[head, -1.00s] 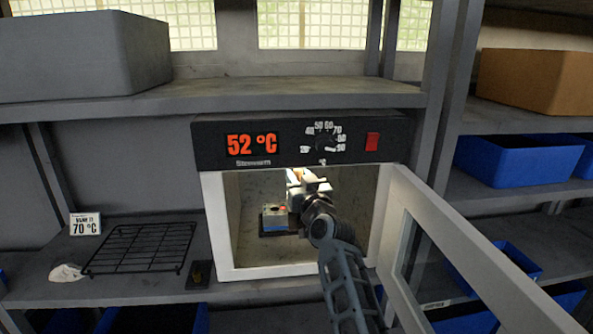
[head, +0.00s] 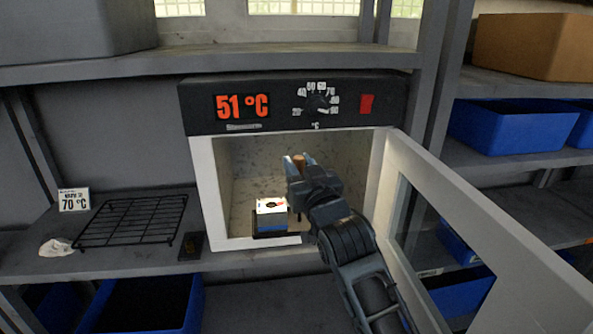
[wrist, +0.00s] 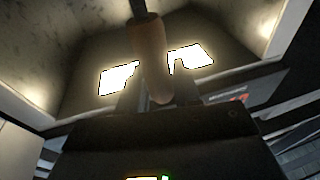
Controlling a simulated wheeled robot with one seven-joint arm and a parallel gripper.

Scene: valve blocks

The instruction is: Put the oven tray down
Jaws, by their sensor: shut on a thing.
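The oven (head: 201,185) stands on the shelf with its door (head: 465,215) open to the right. Inside it, low near the front opening, is a dark flat tray (head: 262,237) with a small white and blue valve block (head: 271,214) on it. My gripper (head: 297,167) reaches into the opening, shut on a brown wooden handle (head: 299,160), which also shows in the wrist view (wrist: 151,60). The handle's join to the tray is hidden behind my gripper. I cannot tell whether the tray touches the oven floor. The display (head: 242,107) reads 51 °C.
Left of the oven, a black wire rack (head: 130,222) lies bare on the shelf, with a 70 °C card (head: 74,199), a white cloth (head: 56,248) and a small dark object (head: 192,245) around it. Blue bins (head: 508,127) and a cardboard box (head: 533,46) fill the right shelves.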

